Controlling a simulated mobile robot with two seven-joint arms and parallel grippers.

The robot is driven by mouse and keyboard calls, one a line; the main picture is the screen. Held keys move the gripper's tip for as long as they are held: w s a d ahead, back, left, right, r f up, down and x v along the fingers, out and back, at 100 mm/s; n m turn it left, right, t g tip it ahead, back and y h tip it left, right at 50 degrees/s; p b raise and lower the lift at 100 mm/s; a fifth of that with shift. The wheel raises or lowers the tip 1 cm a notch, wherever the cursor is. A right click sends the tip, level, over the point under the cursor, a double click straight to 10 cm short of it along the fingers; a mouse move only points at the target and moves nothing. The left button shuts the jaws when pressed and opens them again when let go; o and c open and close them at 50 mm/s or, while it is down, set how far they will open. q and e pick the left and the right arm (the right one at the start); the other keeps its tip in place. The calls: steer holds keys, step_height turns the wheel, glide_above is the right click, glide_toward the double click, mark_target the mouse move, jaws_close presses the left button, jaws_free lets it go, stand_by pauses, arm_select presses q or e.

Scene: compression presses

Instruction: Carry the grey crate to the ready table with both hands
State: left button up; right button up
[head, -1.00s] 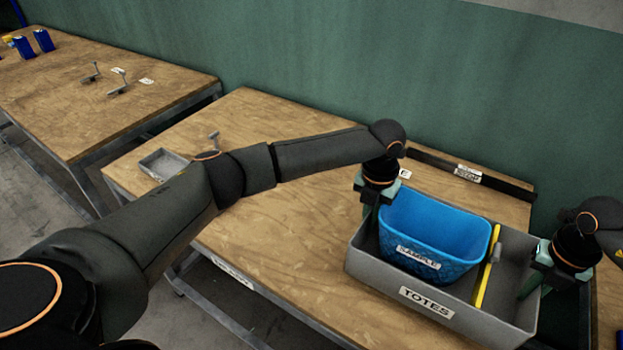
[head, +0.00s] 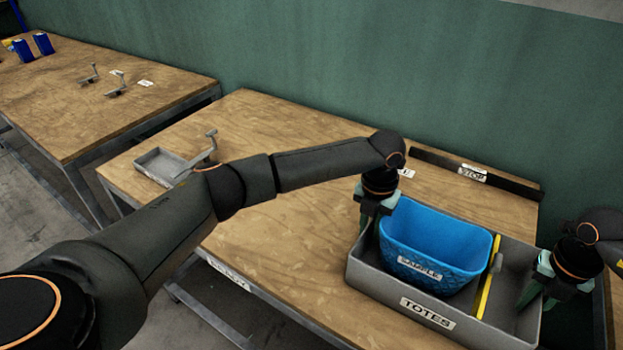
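The grey crate (head: 385,298), labelled TOTES, is level over the front right part of the wooden table (head: 285,235). I cannot tell whether its base touches the tabletop. A blue basket (head: 440,235) labelled SAMPLE and a tool with a yellow handle (head: 485,292) are inside it. My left gripper (head: 367,220) is at the crate's left end wall and appears shut on it; the basket and the gripper's body partly hide the contact. My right gripper (head: 536,301) is at the right end wall and appears shut on it.
A black bar (head: 515,185) with a STOP label lies along the table's back right edge. A small grey tray (head: 150,165) with a metal lever is at the left end. Another table (head: 60,110) with blue items stands further left. The tabletop's middle is clear beneath my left arm.

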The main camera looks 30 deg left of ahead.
arm_select(q)
steer(key=shift+o, duration=0.8)
arm_select(e)
steer(key=shift+o, duration=0.8)
arm_select(q)
step_height(320, 180, up, 11)
steer(key=shift+f, duration=0.1)
steer(key=shift+r, duration=0.55)
arm_select(e)
steer(key=shift+r, duration=0.15)
step_height(320, 180, up, 12)
steer(key=shift+f, duration=0.1)
